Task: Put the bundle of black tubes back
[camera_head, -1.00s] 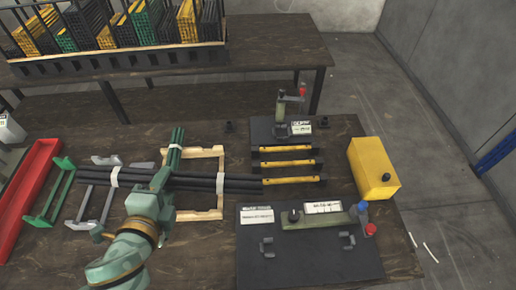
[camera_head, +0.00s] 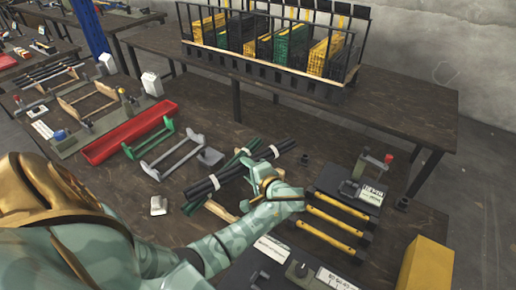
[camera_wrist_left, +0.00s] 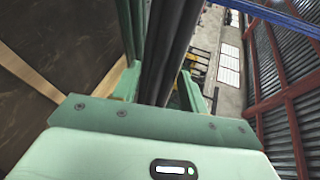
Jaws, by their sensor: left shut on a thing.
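The bundle of black tubes (camera_head: 204,186) has white bands and slants up to the right in the head view. My left gripper (camera_head: 264,178) is shut on it near its middle. In the left wrist view the black tubes (camera_wrist_left: 168,50) run between the two fingers of my left gripper (camera_wrist_left: 158,85). A bundle of green tubes (camera_head: 246,149) lies partly hidden under or behind the black one. A pale wooden frame (camera_head: 221,211) is beneath, mostly covered by my arm. Whether the black bundle touches anything below is unclear. My right gripper is out of view.
A grey stand (camera_head: 181,160), a green stand (camera_head: 146,146) and a red tray (camera_head: 128,134) are to the left. Yellow bars (camera_head: 335,210) and a yellow box (camera_head: 426,268) are to the right. A rack (camera_head: 270,68) with colored bundles stands on the back table.

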